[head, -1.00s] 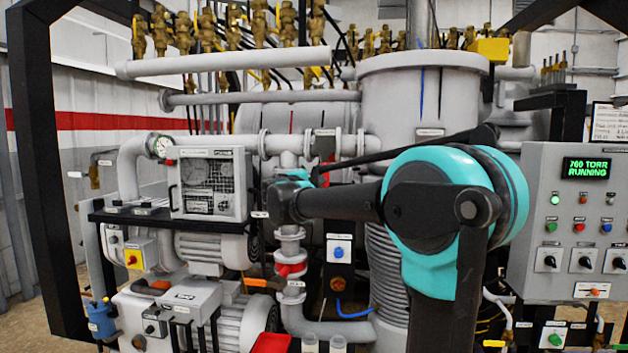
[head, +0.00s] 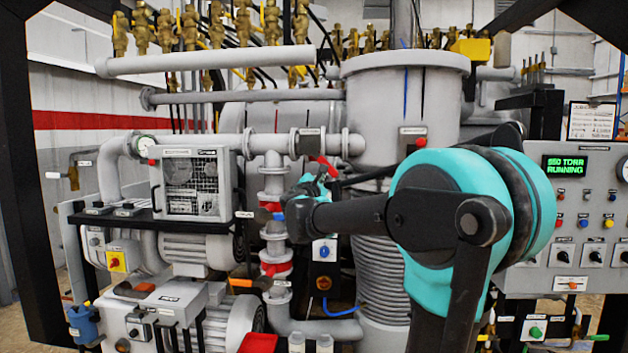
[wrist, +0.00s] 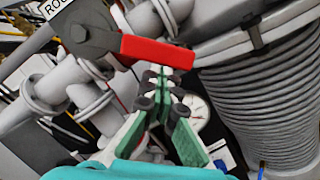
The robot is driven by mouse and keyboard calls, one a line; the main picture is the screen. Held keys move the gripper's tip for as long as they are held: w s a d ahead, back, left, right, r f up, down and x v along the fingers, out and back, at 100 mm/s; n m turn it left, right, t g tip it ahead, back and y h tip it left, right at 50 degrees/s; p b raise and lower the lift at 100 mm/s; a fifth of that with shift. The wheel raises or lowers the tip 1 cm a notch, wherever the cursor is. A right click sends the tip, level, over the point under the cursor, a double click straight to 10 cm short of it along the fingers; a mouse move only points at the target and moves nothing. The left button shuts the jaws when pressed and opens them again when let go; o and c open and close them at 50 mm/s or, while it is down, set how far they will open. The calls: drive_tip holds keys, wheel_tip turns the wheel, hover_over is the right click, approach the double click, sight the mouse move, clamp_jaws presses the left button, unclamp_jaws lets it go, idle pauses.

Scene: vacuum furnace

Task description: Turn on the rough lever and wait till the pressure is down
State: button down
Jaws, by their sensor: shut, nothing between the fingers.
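The rough lever (wrist: 157,51) is a red handle on a dark round valve body, beside a label that begins "ROU". It lies just beyond my gripper in the wrist view and also shows in the head view (head: 328,165). My gripper (wrist: 163,80) is shut and empty, its fingertips right by the lever's underside; I cannot tell if they touch it. My gripper also shows, partly hidden, in the head view (head: 318,178). The green display (head: 571,168) on the grey control panel reads RUNNING and a TORR value near 650, its first digit unclear.
Grey pipes (head: 275,180) and a ribbed column (head: 385,275) stand close around the lever. The control panel (head: 548,255) with buttons and knobs is to the right.

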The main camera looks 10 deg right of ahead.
drive_tip(key=d+n, duration=0.1)
drive_tip(key=d+r+n, duration=0.1)
drive_tip(key=n, duration=0.1)
drive_tip(key=shift+s+r+t+y, duration=0.25)
drive_tip(key=shift+s+t+y, duration=0.15)
drive_tip(key=shift+s+d+r+n+t+y, duration=0.25)
drive_tip(key=shift+d+r+n, duration=0.2)
drive_tip(key=shift+r+n, duration=0.5)
drive_tip(key=shift+d+r+n+t+y, duration=0.15)
drive_tip(key=shift+d+r+n+y, duration=0.3)
drive_tip(key=shift+n, duration=0.8)
drive_tip(key=shift+s+d+r+n+t+y, duration=0.2)
drive_tip(key=shift+d+r+n, duration=0.25)
drive_tip(key=shift+r+n, duration=0.55)
drive_tip(key=shift+f, duration=0.1)
drive_tip(key=s+a+f, duration=0.3)
drive_tip(key=s+f, duration=0.3)
drive_tip(key=s, duration=0.3)
drive_tip(key=shift+f, duration=0.25)
